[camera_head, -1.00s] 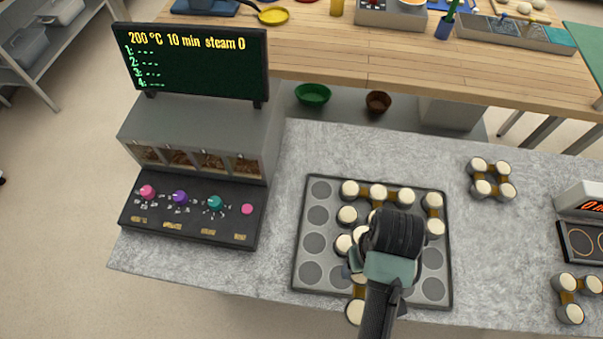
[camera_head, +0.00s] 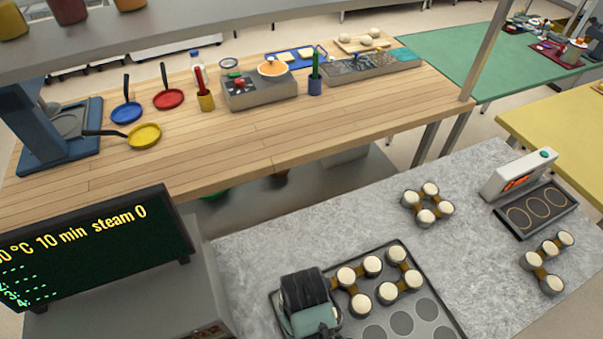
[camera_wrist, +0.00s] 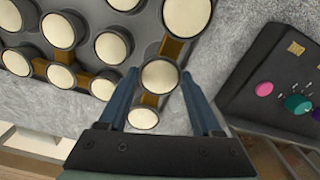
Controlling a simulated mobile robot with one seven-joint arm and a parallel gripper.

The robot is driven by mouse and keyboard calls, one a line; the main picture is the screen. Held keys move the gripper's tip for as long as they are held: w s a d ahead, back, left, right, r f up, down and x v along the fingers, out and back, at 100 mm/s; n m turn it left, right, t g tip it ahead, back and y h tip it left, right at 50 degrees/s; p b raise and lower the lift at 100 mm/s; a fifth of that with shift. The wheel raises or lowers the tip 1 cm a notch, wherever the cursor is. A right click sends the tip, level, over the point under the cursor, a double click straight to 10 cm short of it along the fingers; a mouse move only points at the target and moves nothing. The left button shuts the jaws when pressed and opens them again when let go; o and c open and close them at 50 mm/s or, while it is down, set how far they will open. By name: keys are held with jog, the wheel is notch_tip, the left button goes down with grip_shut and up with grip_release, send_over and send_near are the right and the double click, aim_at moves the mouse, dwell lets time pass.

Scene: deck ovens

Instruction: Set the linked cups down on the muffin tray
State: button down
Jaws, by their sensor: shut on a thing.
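My gripper (camera_wrist: 160,100) has its blue fingers on either side of a pale-topped cup in the wrist view. That cup belongs to the held linked cups (camera_wrist: 160,77), joined by brown links to a cup above and a smaller-looking cup below. In the head view my gripper (camera_head: 312,300) is above the back left part of the muffin tray (camera_head: 412,300) and hides that corner and the held cups. In the wrist view the lowest held cup shows against grey counter beyond the tray's edge. I cannot tell the height above the tray.
Other linked cups (camera_head: 373,266) sit in the tray, close to the held ones. Empty wells (camera_head: 400,322) show at its front. More linked cups (camera_head: 427,204) and (camera_head: 546,262) stand on the counter (camera_head: 300,230). A display (camera_head: 95,250) rises left of the tray; knobs (camera_wrist: 298,104) are nearby.

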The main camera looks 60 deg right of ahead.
jog(key=shift+w+f, duration=0.1)
jog(key=shift+f, duration=1.95)
jog(key=shift+f, duration=0.15)
jog(key=shift+c, duration=1.8)
grip_release()
